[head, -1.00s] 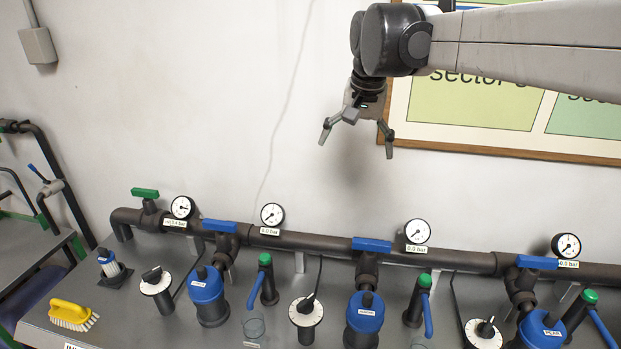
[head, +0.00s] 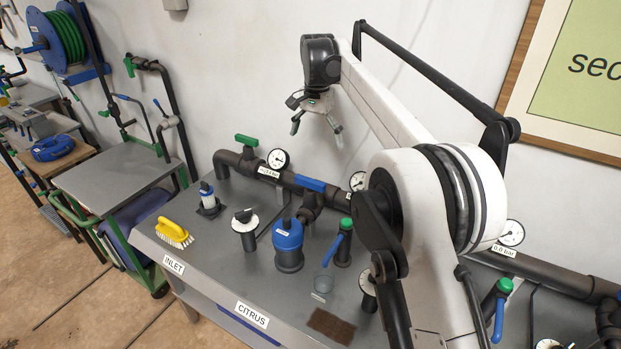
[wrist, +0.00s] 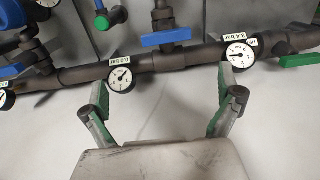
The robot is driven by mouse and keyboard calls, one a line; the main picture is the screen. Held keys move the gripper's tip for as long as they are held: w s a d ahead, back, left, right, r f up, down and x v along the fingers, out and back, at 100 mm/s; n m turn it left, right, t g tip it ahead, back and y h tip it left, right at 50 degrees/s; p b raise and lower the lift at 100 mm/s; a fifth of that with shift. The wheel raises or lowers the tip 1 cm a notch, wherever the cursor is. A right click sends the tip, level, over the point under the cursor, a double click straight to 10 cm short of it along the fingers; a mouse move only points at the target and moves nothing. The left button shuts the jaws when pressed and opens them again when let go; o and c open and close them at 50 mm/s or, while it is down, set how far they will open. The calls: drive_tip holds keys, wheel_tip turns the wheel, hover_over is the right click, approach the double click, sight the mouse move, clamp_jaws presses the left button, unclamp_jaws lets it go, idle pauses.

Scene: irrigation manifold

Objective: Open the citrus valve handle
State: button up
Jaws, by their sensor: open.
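The citrus valve handle (head: 311,184) is a blue bar on the dark pipe, behind the blue filter that stands near the CITRUS label. It lies along the main pipe, across the short branch below it. In the wrist view the blue handle (wrist: 166,38) is near the top centre, beyond my fingers. My gripper (head: 316,133) hangs above and behind the handle near the wall, apart from it. In the wrist view my gripper (wrist: 162,88) is open and empty, its two fingertips wide apart with pipe and wall between them.
A round gauge (head: 278,159) and a green handle (head: 246,140) sit left of the blue handle on the pipe. The blue filter (head: 288,245), a black-and-white dial (head: 244,219) and a yellow brush (head: 174,232) stand on the bench. My arm hides part of the pipe to the right.

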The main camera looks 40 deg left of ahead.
sight(310, 180)
drive_tip(key=f, duration=0.5)
drive_tip(key=a+f+p, duration=0.1)
drive_tip(key=f, duration=0.4)
drive_tip(key=s+f, duration=0.1)
drive_tip(key=f, duration=0.4)
drive_tip(key=shift+a, duration=0.25)
drive_tip(key=c, duration=1.1)
